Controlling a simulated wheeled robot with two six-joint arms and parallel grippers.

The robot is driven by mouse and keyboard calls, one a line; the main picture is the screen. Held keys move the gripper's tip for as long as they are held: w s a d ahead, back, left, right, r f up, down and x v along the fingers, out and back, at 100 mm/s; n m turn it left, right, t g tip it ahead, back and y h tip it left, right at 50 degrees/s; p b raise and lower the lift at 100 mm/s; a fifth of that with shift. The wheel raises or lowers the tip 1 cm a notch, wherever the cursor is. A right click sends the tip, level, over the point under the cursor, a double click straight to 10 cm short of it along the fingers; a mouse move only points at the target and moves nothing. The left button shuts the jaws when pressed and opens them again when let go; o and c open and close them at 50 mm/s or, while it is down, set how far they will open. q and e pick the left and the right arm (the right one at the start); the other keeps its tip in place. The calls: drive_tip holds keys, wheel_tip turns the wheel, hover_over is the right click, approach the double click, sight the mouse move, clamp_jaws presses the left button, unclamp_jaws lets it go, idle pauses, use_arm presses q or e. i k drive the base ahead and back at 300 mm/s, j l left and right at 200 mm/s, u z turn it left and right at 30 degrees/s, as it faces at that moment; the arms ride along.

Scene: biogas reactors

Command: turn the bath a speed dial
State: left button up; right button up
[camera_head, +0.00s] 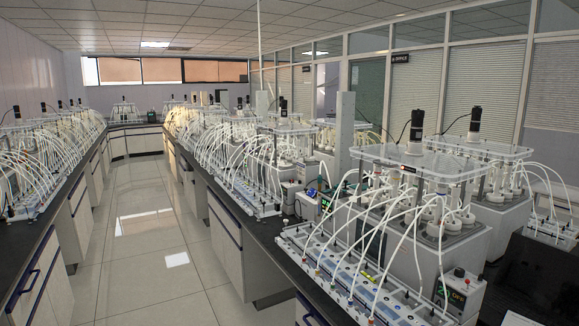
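The nearest reactor bath (440,245) stands on the right bench, with a clear top plate, a dark motor and several white tubes. A white control box (459,297) at its front right corner has a lit green display and a small red part on top. Another small control box (308,206) with a green display beside it stands further back to the left. I cannot make out a label for bath a, and a speed dial is too small to tell. Neither of my grippers is in view.
A white multi-channel unit (345,280) lies along the near bench edge, with tubes arching from it to the bath. A dark screen or laptop (540,280) is at the lower right. The tiled aisle (140,240) between the benches is clear.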

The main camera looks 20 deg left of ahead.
sight(460, 273)
drive_tip(key=i+j, duration=0.4)
drive_tip(key=j, duration=0.15)
drive_tip(key=i+j, duration=0.4)
drive_tip(key=j, duration=0.2)
drive_tip(key=i+j, duration=0.85)
drive_tip(key=j, duration=0.25)
drive_tip(key=z, duration=2)
